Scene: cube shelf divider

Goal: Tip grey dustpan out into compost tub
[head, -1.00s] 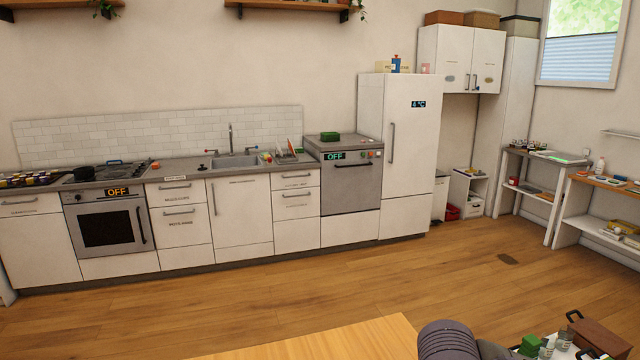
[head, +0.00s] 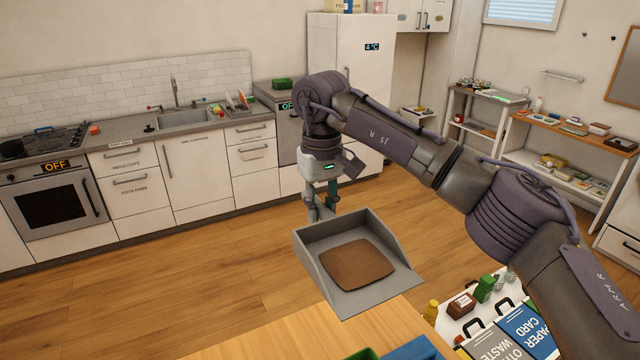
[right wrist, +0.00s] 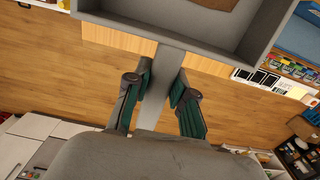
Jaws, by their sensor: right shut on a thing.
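The grey dustpan (head: 392,252) is held in the air above the near wooden table's far edge, its pan toward me. A flat brown patch of material (head: 358,264) lies on its floor. My right gripper (head: 322,206) is shut on the dustpan's handle, behind the pan. In the right wrist view the handle runs between the green-padded fingers (right wrist: 160,88), and the pan (right wrist: 185,32) is at the top. I cannot make out which container is the compost tub; a green rim (head: 364,354) shows at the bottom edge, mostly cut off. My left gripper is not in view.
The wooden table (head: 265,335) is below, with a blue container (head: 412,350) cut off at its edge. Open floor (head: 180,275) lies before the kitchen counter.

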